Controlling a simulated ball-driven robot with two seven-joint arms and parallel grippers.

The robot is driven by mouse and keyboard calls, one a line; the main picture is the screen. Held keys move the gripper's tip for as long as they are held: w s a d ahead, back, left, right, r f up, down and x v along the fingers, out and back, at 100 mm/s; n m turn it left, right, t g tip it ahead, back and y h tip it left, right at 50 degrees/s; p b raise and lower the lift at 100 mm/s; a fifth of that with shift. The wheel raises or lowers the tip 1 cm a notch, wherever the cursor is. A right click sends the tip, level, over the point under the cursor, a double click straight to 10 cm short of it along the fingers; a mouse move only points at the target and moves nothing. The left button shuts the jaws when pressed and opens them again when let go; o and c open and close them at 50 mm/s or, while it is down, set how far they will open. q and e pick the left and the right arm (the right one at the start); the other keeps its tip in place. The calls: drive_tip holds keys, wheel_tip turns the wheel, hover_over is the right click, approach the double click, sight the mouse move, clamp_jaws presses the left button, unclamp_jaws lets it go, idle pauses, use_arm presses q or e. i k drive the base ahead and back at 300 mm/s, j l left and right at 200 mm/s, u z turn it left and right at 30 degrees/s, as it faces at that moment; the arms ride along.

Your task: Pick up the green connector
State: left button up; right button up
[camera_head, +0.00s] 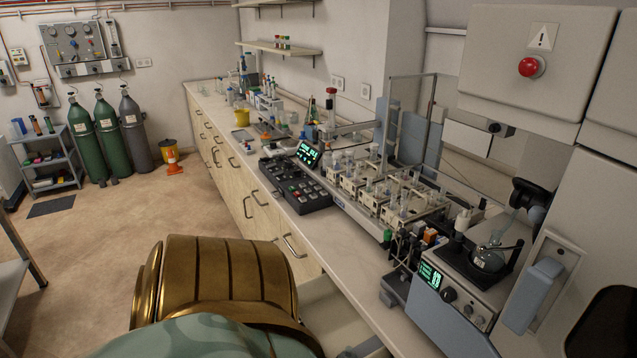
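A small green piece (387,237), which looks like the green connector, sits at the front right end of the bench equipment, beside several dark fittings. It is too small here to tell how it is held or attached. An orange piece (430,236) is close to its right. Neither my left nor my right gripper is in view. A gold and pale green part of my own body fills the bottom left and hides the floor behind it.
A long bench (345,260) with drawers runs along the wall. A rack of glass vials (375,190), a black keypad unit (296,192) and a heater with a flask (489,257) crowd it. Gas cylinders (112,140) stand far left. The floor (150,215) is mostly clear.

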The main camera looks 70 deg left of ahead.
sight(388, 235)
drive_tip(key=u, duration=1.8)
